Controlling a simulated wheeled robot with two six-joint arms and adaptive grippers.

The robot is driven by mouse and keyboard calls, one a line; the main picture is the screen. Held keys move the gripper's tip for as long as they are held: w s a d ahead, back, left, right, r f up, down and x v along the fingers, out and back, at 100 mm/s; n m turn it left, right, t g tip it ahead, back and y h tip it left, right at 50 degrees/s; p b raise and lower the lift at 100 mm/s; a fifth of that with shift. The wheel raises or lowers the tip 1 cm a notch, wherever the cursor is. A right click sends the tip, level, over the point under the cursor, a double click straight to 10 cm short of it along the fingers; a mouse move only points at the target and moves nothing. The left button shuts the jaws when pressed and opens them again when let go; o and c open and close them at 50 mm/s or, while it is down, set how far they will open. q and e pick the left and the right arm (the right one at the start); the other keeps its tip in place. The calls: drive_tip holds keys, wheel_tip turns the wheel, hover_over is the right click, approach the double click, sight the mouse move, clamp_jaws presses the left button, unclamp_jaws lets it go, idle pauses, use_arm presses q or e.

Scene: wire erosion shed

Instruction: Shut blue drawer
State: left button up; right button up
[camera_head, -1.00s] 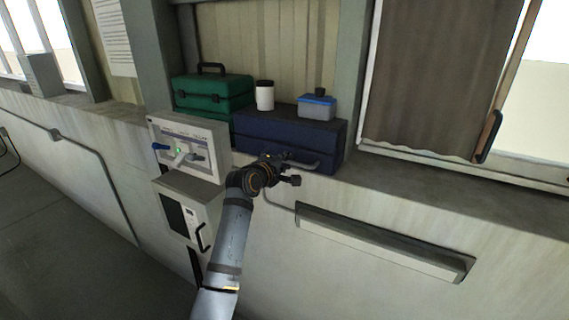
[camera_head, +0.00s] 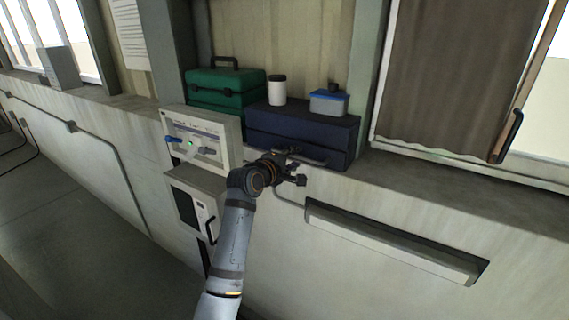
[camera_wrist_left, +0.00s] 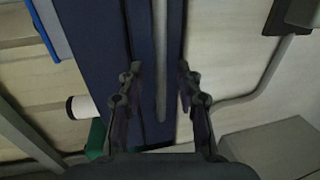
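The blue drawer (camera_head: 340,155) is in the dark blue box on the ledge, with a long grey handle along its front. How far it stands out is hard to tell. My left gripper (camera_head: 297,167) is at the front of the drawer, beside the handle. In the left wrist view, the fingers of my left gripper (camera_wrist_left: 158,92) are apart, with the grey handle (camera_wrist_left: 160,65) running between them and the blue front (camera_wrist_left: 140,135) behind. Whether the fingers touch the handle cannot be told. My right gripper is out of view.
A control box (camera_head: 200,137) is close left of my gripper. A long grey rail (camera_head: 390,243) runs along the wall below.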

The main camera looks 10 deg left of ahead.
use_arm(q)
drive_tip(key=v, duration=0.8)
drive_tip(key=shift+s, duration=0.4)
drive_tip(key=shift+a, duration=0.1)
